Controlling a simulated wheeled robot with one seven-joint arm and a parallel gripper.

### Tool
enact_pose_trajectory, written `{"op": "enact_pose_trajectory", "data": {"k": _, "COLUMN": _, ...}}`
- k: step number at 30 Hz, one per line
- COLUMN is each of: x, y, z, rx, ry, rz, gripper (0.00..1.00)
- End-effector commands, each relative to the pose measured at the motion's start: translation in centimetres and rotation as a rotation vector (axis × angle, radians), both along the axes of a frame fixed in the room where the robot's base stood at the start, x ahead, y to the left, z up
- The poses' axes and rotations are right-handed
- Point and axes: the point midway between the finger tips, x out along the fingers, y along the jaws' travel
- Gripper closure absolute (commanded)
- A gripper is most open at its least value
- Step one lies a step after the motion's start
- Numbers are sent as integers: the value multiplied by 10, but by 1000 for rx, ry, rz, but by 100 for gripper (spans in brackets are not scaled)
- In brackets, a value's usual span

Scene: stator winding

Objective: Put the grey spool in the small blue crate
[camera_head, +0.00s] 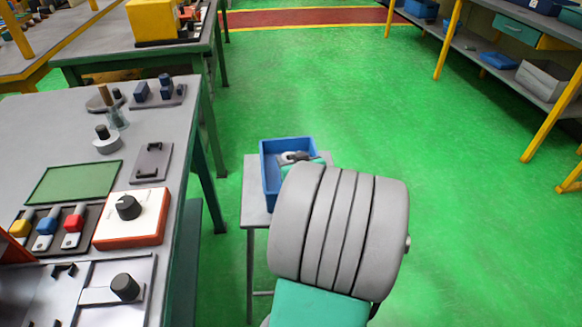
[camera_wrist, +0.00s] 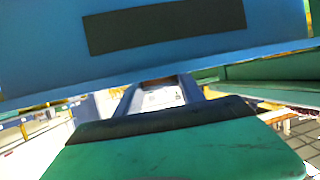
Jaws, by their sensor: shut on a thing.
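The small blue crate (camera_head: 270,190) stands on a small grey side table, partly covered by my own arm in the head view. My gripper (camera_head: 305,160) shows only in part, at the crate's right side. It is shut on a small grey piece with a dark part (camera_head: 294,156), which looks like the grey spool, over or inside the crate opening. I cannot tell whether it touches the crate floor. In the wrist view, a broad blue surface with a dark rectangle (camera_wrist: 165,25) fills the top, and no spool can be made out clearly.
The workbench (camera_head: 170,110) at left holds a green mat (camera_head: 75,182), an orange-and-white box with a black knob (camera_head: 130,220) and several small parts. The grey side table (camera_head: 254,218) stands close beside it. Green floor (camera_head: 460,170) is clear at right, before a shelf with yellow posts.

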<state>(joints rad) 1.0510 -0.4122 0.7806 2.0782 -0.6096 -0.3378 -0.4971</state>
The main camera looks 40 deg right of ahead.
Motion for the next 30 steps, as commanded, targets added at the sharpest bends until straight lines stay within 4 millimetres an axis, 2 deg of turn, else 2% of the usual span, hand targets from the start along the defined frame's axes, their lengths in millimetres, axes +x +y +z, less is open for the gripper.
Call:
{"op": "enact_pose_trajectory", "data": {"k": 1, "x": -1, "y": 0, "z": -15, "rx": 4, "ry": 2, "rz": -1, "gripper": 95}}
{"op": "enact_pose_trajectory", "data": {"k": 3, "x": -1, "y": 0, "z": -21, "rx": 3, "ry": 2, "rz": -1, "gripper": 95}}
{"op": "enact_pose_trajectory", "data": {"k": 14, "x": -1, "y": 0, "z": -24, "rx": 1, "ry": 1, "rz": 0, "gripper": 95}}
{"op": "enact_pose_trajectory", "data": {"k": 15, "x": -1, "y": 0, "z": -23, "rx": 1, "ry": 1, "rz": 0, "gripper": 51}}
{"op": "enact_pose_trajectory", "data": {"k": 22, "x": -1, "y": 0, "z": -22, "rx": 1, "ry": 1, "rz": 0, "gripper": 32}}
{"op": "enact_pose_trajectory", "data": {"k": 30, "x": -1, "y": 0, "z": -20, "rx": 1, "ry": 1, "rz": 0, "gripper": 32}}
